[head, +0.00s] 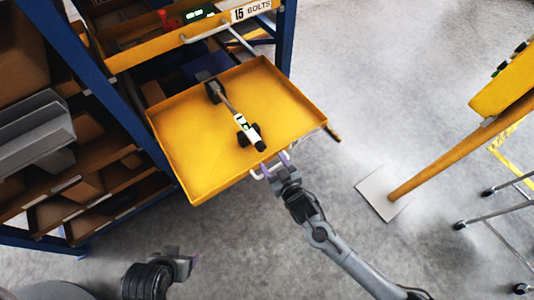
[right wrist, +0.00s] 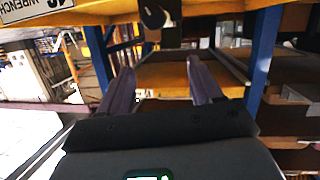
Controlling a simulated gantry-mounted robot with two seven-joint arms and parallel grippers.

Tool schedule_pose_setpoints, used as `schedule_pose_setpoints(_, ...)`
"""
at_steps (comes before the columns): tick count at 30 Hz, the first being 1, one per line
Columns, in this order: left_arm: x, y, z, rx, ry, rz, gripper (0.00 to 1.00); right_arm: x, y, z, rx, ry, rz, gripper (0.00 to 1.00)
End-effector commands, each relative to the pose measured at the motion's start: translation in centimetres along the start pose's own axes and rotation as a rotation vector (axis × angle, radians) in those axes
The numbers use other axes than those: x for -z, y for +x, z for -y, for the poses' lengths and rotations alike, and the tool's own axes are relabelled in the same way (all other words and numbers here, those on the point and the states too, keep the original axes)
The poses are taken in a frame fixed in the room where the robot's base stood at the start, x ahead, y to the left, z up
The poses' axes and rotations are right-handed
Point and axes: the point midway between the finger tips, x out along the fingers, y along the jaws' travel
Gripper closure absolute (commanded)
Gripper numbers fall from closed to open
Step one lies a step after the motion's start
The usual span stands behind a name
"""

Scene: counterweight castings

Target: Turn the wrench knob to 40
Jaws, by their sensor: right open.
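The wrench (head: 232,108) lies in the pulled-out yellow drawer (head: 180,170). It has a dark head at the back, a white-and-green section, and a black end (head: 261,146) near the drawer's front, which looks like the knob. Its setting is too small to read. My right gripper (head: 272,166) is open at the drawer's front edge, beside the pale handle (head: 257,175). In the right wrist view its two fingers (right wrist: 161,68) are spread with nothing seen held. My left gripper (head: 190,262) is low at the left, away from the drawer; its jaws are unclear.
A blue-framed rack (head: 110,95) holds the drawer and boxes at left. Above is a drawer labelled "15 BOLTS" (head: 252,10). In the right wrist view an upside-down "WRENCH" label (right wrist: 30,8) shows. A yellow console (head: 505,75) stands at right.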

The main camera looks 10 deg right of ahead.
Motion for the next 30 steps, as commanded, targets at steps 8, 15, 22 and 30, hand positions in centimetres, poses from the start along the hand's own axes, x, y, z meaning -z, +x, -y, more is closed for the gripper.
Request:
schedule_pose_setpoints(8, -2.3, 7.1, -0.2, 0.001, 0.001, 0.003, 0.35, -3.7, -0.3, -0.2, 0.124, 0.319, -0.228, 0.35)
schedule_pose_setpoints(15, -3.4, 10.4, -0.4, 0.000, 0.000, 0.006, 0.35, -6.8, 0.0, -1.4, 0.153, 0.238, -0.237, 0.35)
schedule_pose_setpoints(22, -3.5, 11.0, -0.4, 0.000, 0.000, -0.001, 0.35, -6.5, 1.5, -1.8, 0.150, 0.225, -0.244, 0.35)
schedule_pose_setpoints(30, -4.0, 12.4, -0.5, 0.000, 0.000, -0.002, 0.35, -5.5, 5.5, -1.3, 0.149, 0.223, -0.245, 0.35)
